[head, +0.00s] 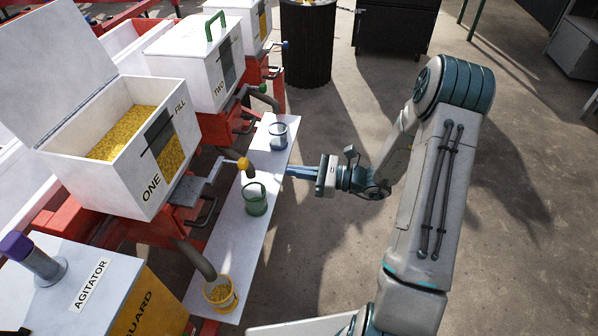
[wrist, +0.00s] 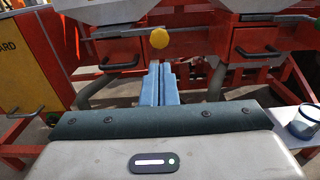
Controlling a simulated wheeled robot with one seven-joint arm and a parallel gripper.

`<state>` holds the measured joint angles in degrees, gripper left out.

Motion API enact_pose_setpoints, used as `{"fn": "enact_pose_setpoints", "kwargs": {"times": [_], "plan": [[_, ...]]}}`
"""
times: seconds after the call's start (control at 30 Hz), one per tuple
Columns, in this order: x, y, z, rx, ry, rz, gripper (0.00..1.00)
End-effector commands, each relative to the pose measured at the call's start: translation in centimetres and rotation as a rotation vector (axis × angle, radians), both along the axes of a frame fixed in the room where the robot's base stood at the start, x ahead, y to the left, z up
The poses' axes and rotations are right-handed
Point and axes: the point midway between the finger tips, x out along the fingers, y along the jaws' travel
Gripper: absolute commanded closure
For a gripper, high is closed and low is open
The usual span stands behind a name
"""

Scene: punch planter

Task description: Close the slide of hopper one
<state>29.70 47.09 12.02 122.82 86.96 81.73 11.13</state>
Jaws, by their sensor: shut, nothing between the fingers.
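Hopper one (head: 161,193) is a white box marked ONE with its lid raised and yellow grain inside. Its grey metal slide (head: 197,187) sticks out below the box toward the white shelf and ends in a yellow knob (head: 243,163). In the wrist view the yellow knob (wrist: 159,38) is on a grey bar, beyond and above my fingertips. My gripper (head: 288,171) is shut and empty, with its blue fingers pointing toward the knob from the right. A gap separates the fingertips from the knob. The wrist view shows the fingers (wrist: 160,72) pressed together.
A white shelf (head: 228,230) runs below the hoppers. It bears a blue cup (head: 278,135), a green cup (head: 256,200) and a yellow cup with grain (head: 221,295). Hopper two (head: 195,65) is behind, lid shut. The floor at right is open.

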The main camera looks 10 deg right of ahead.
Motion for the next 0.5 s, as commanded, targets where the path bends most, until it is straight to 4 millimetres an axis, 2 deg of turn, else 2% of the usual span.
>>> {"fn": "enact_pose_setpoints", "kwargs": {"times": [0.03, 0.3, 0.5], "plan": [[0.3, 1.2, 0.0, 0.001, 0.0, 0.005, 1.0], [2.2, 6.5, -0.1, 0.0, -0.001, 0.004, 1.0], [3.2, 8.9, 0.0, -0.001, -0.002, 0.002, 1.0]]}}
